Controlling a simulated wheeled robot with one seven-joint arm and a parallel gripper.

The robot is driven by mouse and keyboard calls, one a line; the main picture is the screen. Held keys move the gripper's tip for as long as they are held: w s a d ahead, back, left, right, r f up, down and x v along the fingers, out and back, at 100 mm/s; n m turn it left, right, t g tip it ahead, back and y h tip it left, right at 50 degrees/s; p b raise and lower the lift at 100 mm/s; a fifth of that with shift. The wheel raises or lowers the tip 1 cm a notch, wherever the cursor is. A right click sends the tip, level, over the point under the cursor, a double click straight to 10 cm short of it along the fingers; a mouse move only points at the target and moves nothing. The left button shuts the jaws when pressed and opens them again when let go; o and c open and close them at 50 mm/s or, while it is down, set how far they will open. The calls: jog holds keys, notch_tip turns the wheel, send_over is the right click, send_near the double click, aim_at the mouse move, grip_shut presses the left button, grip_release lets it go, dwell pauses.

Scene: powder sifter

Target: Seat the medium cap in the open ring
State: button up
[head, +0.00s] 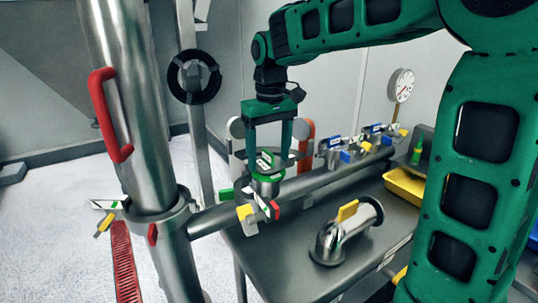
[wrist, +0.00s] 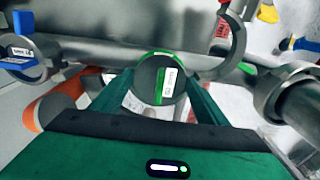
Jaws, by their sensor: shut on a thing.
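The medium cap, a grey disc with a green rim stripe and white label, is held between the fingertips of my gripper (head: 267,166). The cap (wrist: 153,85) shows face-on in the wrist view, with my gripper's fingers (wrist: 160,92) closed on both sides of it. In the head view the gripper is over the front part of the horizontal pipe, by a short stub (head: 264,188) with clamp parts that carry yellow and red handles. An open metal ring (wrist: 236,48) shows right of the cap in the wrist view. I cannot tell whether cap and ring touch.
A thick steel pipe (head: 128,110) with a red handle stands at left. Several clamps with blue and yellow handles sit along the horizontal pipe (head: 330,183). A steel elbow (head: 335,240) stands on the table. A yellow tray (head: 404,188) is at right.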

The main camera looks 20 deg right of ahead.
jog(key=shift+s+a+f+g, duration=0.1)
jog(key=shift+s+f+g, duration=0.3)
jog(key=shift+f, duration=0.4)
jog(key=o, duration=1.2)
jog(key=shift+c, duration=0.2)
jog(key=shift+w+r, duration=0.15)
jog(key=shift+r, duration=0.25)
jog(key=shift+o, duration=0.5)
jog(key=shift+w+a+r, duration=0.1)
jog(key=shift+w+r, duration=0.6)
jog(key=shift+r, duration=0.3)
notch_tip(320, 180, up, 10)
jog(key=s, duration=0.1)
jog(key=shift+d+f+t, duration=0.25)
jog(key=shift+t, duration=0.15)
jog(key=shift+s, duration=0.1)
